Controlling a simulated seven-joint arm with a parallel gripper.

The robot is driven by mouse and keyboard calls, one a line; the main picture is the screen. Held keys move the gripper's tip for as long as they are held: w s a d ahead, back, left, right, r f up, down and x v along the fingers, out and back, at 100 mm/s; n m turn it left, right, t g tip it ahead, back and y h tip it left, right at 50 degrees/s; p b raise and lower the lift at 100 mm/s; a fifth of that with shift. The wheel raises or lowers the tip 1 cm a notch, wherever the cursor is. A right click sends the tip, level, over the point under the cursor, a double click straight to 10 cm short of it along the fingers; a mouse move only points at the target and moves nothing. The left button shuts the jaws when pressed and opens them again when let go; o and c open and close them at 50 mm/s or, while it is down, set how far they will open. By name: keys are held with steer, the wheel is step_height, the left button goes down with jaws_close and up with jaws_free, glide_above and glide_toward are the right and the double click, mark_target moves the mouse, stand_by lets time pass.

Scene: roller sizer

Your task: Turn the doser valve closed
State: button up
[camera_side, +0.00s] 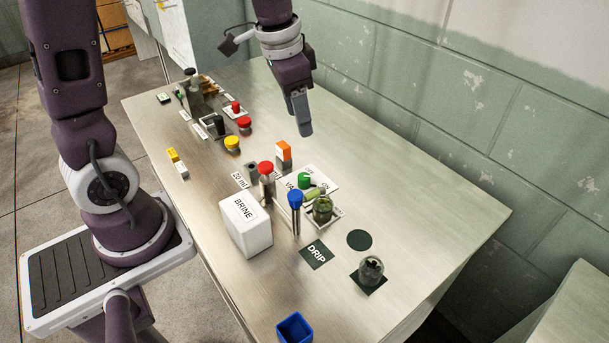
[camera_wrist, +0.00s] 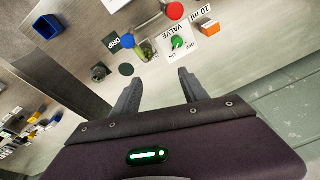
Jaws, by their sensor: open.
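The doser valve has a green knob (camera_side: 304,180) on a white plate lettered VALVE; the knob also shows near the top of the wrist view (camera_wrist: 178,42). A pale mark shows on the knob, but I cannot tell its exact setting. A glass jar with green contents (camera_side: 322,209) stands close beside the knob, and in the wrist view (camera_wrist: 146,50) it is left of it. My gripper (camera_side: 304,131) is open and empty, above the table and behind the valve in the side view. In the wrist view its two fingers (camera_wrist: 160,77) are apart, below the knob.
A white BRINE box (camera_side: 247,225), a red-capped tube (camera_side: 266,180), a blue-capped tube (camera_side: 295,212) and an orange-topped box (camera_side: 284,152) stand near the valve. A small dark jar (camera_side: 371,271) and a blue bin (camera_side: 295,329) are farther forward. The table's right part is clear.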

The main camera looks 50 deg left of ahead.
steer(key=m+g, duration=0.2)
glide_toward(305, 175)
steer(key=shift+s+d+f, duration=0.1)
steer(key=shift+d+f, duration=0.1)
steer(key=shift+d, duration=0.2)
steer(key=f, duration=0.9)
steer(key=shift+a+f, duration=0.35)
steer(key=shift+a, duration=0.05)
jaws_close()
